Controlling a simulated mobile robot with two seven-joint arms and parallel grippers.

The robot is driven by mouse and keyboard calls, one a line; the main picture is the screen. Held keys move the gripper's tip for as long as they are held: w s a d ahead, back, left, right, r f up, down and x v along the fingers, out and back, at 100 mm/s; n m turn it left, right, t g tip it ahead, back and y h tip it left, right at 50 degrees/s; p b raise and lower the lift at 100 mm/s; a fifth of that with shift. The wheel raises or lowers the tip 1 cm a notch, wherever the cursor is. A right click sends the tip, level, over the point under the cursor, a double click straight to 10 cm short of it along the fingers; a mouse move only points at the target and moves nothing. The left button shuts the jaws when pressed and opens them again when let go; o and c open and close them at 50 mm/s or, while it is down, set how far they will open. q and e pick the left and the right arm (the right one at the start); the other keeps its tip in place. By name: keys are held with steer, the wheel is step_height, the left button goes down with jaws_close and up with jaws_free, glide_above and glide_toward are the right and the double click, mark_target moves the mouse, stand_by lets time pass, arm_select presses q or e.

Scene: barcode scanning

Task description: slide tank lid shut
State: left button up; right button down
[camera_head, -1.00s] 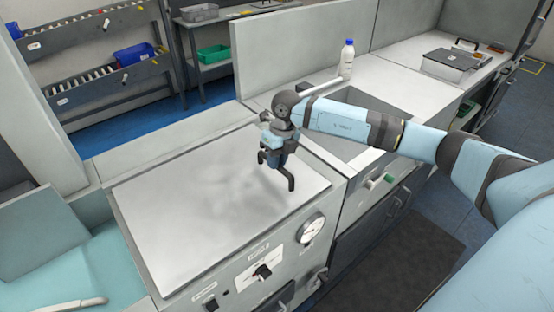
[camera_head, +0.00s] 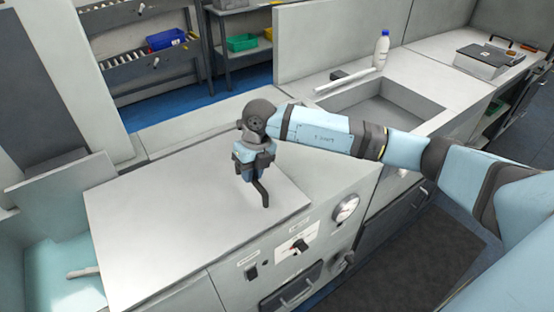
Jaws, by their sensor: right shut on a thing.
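The tank lid (camera_head: 170,230) is a large flat grey-white panel on the counter in the lower left. It covers most of the tank. At its left, a strip of the turquoise tank interior (camera_head: 45,270) shows uncovered. My right gripper (camera_head: 252,172) is over the right part of the lid and shut on a dark bent handle (camera_head: 263,194). The gripper body hides the handle's far end. My left gripper is not in view.
A round gauge (camera_head: 345,208) and a dark knob (camera_head: 299,245) are on the front panel. A sink (camera_head: 385,107), a white bottle (camera_head: 382,48) and a grey box (camera_head: 484,62) are at the right. The counter right of the lid is clear.

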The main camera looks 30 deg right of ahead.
steer(key=b, duration=0.3)
glide_above(151, 240)
steer(key=d, duration=0.1)
steer(key=shift+d, duration=0.15)
steer(key=shift+a, duration=0.55)
steer(key=shift+r, duration=0.1)
steer(key=c, duration=1.1)
jaws_free()
steer(key=shift+a, duration=0.15)
steer(key=shift+o, duration=0.2)
steer(key=shift+a, duration=0.1)
